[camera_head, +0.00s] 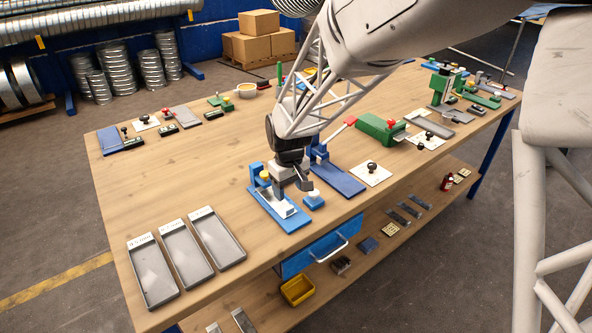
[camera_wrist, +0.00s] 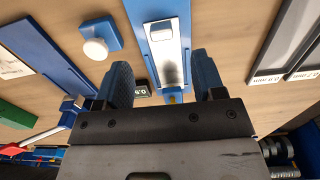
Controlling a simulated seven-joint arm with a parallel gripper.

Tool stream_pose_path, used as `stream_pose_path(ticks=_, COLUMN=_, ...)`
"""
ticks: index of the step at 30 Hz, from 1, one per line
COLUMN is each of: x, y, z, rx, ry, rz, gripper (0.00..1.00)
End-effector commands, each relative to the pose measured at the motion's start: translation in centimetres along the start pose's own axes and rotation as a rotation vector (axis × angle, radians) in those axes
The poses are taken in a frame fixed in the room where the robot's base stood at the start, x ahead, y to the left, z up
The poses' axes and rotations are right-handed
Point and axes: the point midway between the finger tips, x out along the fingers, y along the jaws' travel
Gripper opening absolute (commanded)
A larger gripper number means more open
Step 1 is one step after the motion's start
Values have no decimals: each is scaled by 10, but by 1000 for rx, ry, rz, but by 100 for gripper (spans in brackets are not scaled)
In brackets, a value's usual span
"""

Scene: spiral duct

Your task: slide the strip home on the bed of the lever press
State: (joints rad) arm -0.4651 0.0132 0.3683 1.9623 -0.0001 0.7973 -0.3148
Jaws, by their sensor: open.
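A pale metal strip (camera_head: 277,207) lies on a blue bed (camera_head: 293,223) near the table's front edge. In the wrist view the strip (camera_wrist: 168,62) lies lengthwise on the bed (camera_wrist: 185,14). My gripper (camera_head: 294,187) is open above this bed. In the wrist view its fingers (camera_wrist: 163,78) stand apart on either side of the bed's line, with nothing between them. I cannot tell their exact height. The lever press with a red-handled lever (camera_head: 337,132) stands just right; its long blue bed (camera_head: 340,181) looks bare. My gripper partly hides the near fixture.
A blue block with a white knob (camera_head: 314,200) stands right beside the near bed. Labelled grey trays (camera_head: 186,252) lie at the left front. A white plate with a black knob (camera_head: 371,173) lies right. The left-middle tabletop is clear.

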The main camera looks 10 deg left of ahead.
Motion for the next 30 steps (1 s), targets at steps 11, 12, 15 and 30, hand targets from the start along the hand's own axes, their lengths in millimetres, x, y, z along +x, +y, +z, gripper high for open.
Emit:
stream_pose_path(ticks=11, x=2, y=-2, z=-3, rx=-6, ry=0, rz=0, gripper=63)
stream_pose_path(ticks=12, x=2, y=-2, z=-3, rx=-6, ry=-1, rz=0, gripper=63)
stream_pose_path(ticks=15, x=4, y=-1, z=-3, rx=-6, ry=-1, rz=0, gripper=63)
stream_pose_path(ticks=30, x=46, y=-2, z=-3, rx=-6, ry=-3, rz=-1, gripper=63)
